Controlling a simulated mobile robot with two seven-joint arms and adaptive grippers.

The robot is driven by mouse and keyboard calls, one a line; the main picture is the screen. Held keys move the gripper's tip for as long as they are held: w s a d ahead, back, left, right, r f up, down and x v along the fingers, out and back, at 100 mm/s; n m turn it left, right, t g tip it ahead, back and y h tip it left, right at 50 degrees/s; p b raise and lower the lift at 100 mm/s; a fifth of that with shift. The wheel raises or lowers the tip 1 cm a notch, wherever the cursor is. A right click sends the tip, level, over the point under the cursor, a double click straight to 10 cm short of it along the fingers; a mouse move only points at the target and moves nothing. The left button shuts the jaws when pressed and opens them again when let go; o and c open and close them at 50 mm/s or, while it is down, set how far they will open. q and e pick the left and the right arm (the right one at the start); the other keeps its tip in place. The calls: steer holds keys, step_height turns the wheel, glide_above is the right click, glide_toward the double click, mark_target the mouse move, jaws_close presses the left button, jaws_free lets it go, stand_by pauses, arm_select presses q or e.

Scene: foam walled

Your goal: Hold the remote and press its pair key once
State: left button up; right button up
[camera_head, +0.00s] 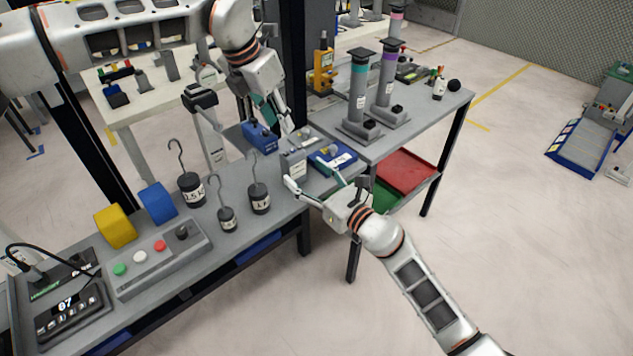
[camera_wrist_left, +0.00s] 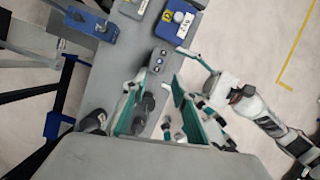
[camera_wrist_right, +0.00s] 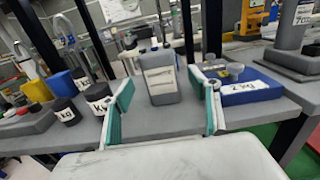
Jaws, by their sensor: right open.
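The remote (camera_head: 293,164) is a grey box standing upright on the grey bench. The left wrist view shows small dark round keys on its top face (camera_wrist_left: 158,60); I cannot tell which is the pair key. The right wrist view shows a white label on its side (camera_wrist_right: 160,78). My right gripper (camera_head: 309,176) is open and low beside the remote, which shows between and beyond its teal fingers (camera_wrist_right: 164,105). My left gripper (camera_head: 275,118) is open, empty and higher, behind the remote; its fingers (camera_wrist_left: 155,92) are spread apart.
Hooked weights (camera_head: 259,197) stand to the left. A button box (camera_head: 158,257) is nearer. Column stands (camera_head: 358,90) occupy the right table.

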mark_target(298, 167)
steer(key=shift+x, duration=1.8)
steer(key=c, duration=1.3)
arm_select(q)
jaws_close()
